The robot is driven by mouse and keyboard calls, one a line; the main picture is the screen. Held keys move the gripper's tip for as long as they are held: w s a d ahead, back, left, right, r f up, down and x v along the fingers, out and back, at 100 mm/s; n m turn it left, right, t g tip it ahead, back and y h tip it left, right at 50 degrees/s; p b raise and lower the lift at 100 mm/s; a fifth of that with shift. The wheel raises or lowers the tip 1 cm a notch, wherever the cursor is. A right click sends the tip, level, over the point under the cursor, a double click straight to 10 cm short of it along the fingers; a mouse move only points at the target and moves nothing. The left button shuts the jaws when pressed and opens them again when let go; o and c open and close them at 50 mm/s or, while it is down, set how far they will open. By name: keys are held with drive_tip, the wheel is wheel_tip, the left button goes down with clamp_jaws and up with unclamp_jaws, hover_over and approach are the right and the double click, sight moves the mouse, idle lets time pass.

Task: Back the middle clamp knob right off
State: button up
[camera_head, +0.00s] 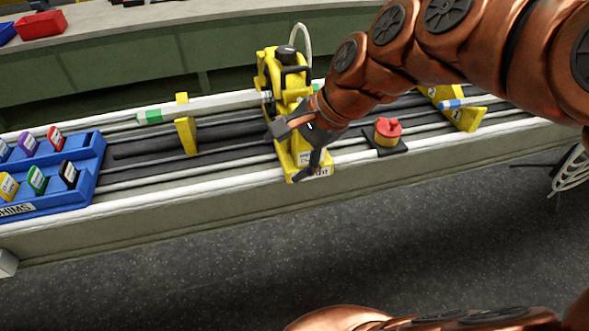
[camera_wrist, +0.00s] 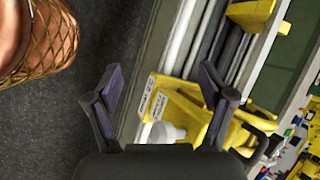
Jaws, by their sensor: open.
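The middle clamp (camera_head: 284,85) is a yellow fixture with black parts on the rail bench, and a pale tube or cable arches up behind it. Its yellow base carries a white label (camera_head: 318,171) at the bench's front edge. My gripper (camera_head: 294,150) is open over the front of this clamp and hides part of it. In the wrist view the open fingers (camera_wrist: 163,84) straddle the yellow clamp body (camera_wrist: 184,105). A pale grey round knob (camera_wrist: 167,132) shows low between them, near the palm. I cannot tell whether a finger touches it.
A red button on a dark base (camera_head: 388,131) stands right of the clamp. Yellow supports stand left (camera_head: 186,135) and right (camera_head: 456,108) on the rails. A blue shim tray (camera_head: 97,160) is at far left.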

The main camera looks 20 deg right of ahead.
drive_tip(key=shift+s+d+f+n+g+h, duration=0.15)
drive_tip(key=shift+s+f+n, duration=0.2)
drive_tip(key=shift+s, duration=0.5)
drive_tip(key=shift+s+a+f+n+g+h, duration=0.1)
drive_tip(key=shift+s+f+n+g+h, duration=0.1)
drive_tip(key=shift+s+n, duration=0.45)
drive_tip(key=shift+s, duration=0.25)
